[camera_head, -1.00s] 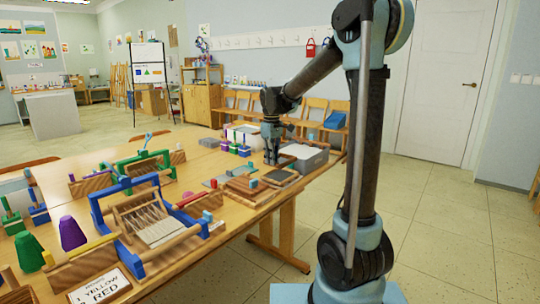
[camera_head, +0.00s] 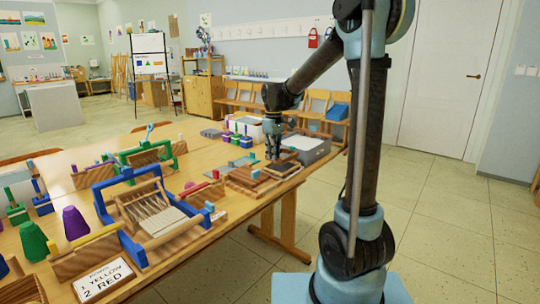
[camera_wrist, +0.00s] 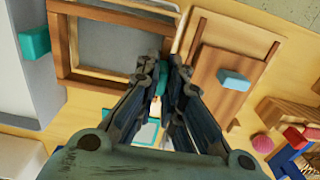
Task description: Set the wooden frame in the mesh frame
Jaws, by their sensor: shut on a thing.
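My gripper (camera_head: 273,157) points down over the far right part of the table. In the wrist view its fingers (camera_wrist: 163,88) are nearly together, with a small teal piece (camera_wrist: 163,76) between them. Next to them, at upper left, is a wooden frame (camera_wrist: 60,47) with brown bars around a grey inner area. The mesh frame (camera_head: 283,168) appears as a dark panel with wooden edges beside the gripper in the head view. The fingers hide the nearest frame corner. I cannot tell whether the wooden frame and the mesh frame touch.
A wooden board with a light-blue block (camera_wrist: 235,80) lies right of the fingers. A grey tray (camera_head: 308,146) stands behind at the right. Colored pegs (camera_head: 240,143) stand beyond the gripper.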

